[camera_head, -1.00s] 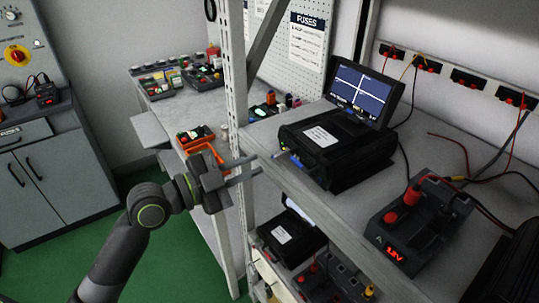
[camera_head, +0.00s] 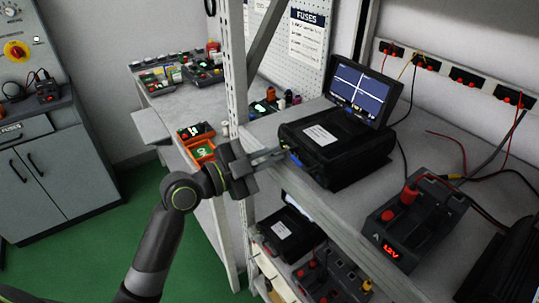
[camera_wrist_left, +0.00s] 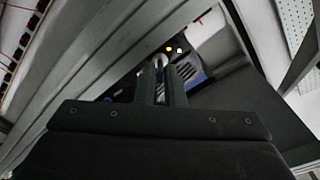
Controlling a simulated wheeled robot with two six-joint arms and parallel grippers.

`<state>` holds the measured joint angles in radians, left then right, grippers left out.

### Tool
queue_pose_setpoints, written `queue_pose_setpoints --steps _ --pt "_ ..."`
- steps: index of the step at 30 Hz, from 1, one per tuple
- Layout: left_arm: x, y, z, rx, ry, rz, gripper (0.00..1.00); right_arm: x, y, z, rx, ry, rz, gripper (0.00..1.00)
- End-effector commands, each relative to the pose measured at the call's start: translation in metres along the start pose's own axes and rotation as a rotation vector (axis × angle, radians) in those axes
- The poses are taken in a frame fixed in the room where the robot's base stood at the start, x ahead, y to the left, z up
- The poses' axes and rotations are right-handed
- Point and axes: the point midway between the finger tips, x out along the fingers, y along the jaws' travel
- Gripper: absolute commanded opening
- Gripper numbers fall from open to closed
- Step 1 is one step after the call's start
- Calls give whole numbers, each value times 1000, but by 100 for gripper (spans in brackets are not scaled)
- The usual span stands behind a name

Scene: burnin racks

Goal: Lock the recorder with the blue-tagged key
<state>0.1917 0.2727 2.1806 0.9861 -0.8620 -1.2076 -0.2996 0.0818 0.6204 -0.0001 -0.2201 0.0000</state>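The recorder (camera_head: 345,165) is a black box with a white label, on the upper shelf. Its front also shows in the left wrist view (camera_wrist_left: 190,70), with small yellow and green lights. A small blue spot at its left front, seemingly the blue-tagged key (camera_head: 296,158), sits at the tips of my left gripper (camera_head: 282,154). In the left wrist view the fingers (camera_wrist_left: 161,80) are close together with a narrow, pale, round-topped piece between them, seemingly the key. The fingers hide most of the key, and its turn angle cannot be told. My right gripper is not in view.
A screen (camera_head: 362,90) stands behind the recorder. A power unit (camera_head: 411,222) with a red readout is to its right, with loose cables (camera_head: 470,178). A rack post (camera_head: 236,85) rises close to my left gripper. A bench (camera_head: 160,97) with small bins is behind.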

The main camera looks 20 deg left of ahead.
Motion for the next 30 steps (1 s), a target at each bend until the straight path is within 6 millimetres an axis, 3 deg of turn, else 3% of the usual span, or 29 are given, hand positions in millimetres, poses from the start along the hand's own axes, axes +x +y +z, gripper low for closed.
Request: queue_pose_setpoints --steps 14,30 --pt "0 0 0 -59 0 0 0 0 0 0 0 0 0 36" --pt "0 -1 0 -500 -2 1 0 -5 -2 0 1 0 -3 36"
